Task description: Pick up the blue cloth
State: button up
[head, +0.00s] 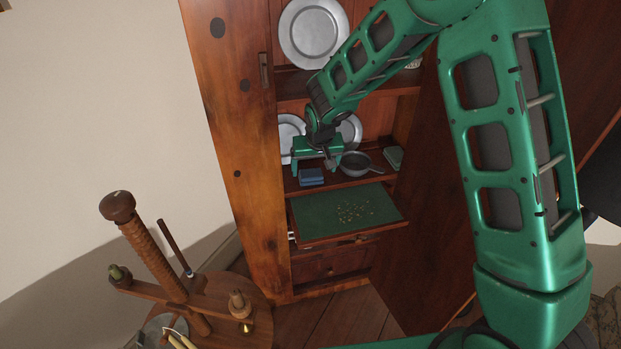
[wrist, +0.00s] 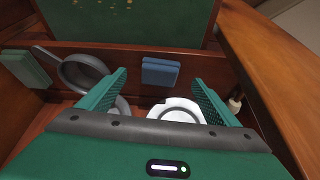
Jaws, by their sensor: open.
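The blue cloth (head: 311,177) is a small folded block lying on the wooden shelf, near its front edge, left of a grey pan. In the wrist view the cloth (wrist: 160,71) sits beyond and between my two fingertips. My gripper (head: 318,165) is over that shelf, close to the cloth. In the wrist view my gripper (wrist: 160,80) has its green fingers spread wide with nothing between them. I cannot tell the exact height of the fingers above the cloth.
A grey pan (head: 356,163) and a green folded cloth (head: 393,157) share the shelf. Pewter plates (head: 290,132) stand behind. A pulled-out green-lined board (head: 315,216) with small gold bits juts out below. The cabinet's side (head: 240,130) bounds the left. A wooden stand (head: 185,295) is lower left.

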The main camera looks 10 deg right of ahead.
aim_at(312, 176)
jog(key=shift+w+x, duration=0.2)
jog(key=shift+x, duration=1.35)
jog(key=shift+w+x, duration=0.2)
jog(key=shift+x, duration=1.4)
jog(key=shift+a+r, duration=0.1)
jog(key=shift+r, duration=0.05)
jog(key=shift+s, duration=0.1)
jog(key=c, duration=1.2)
jog(key=shift+r, duration=0.1)
jog(key=shift+c, duration=0.2)
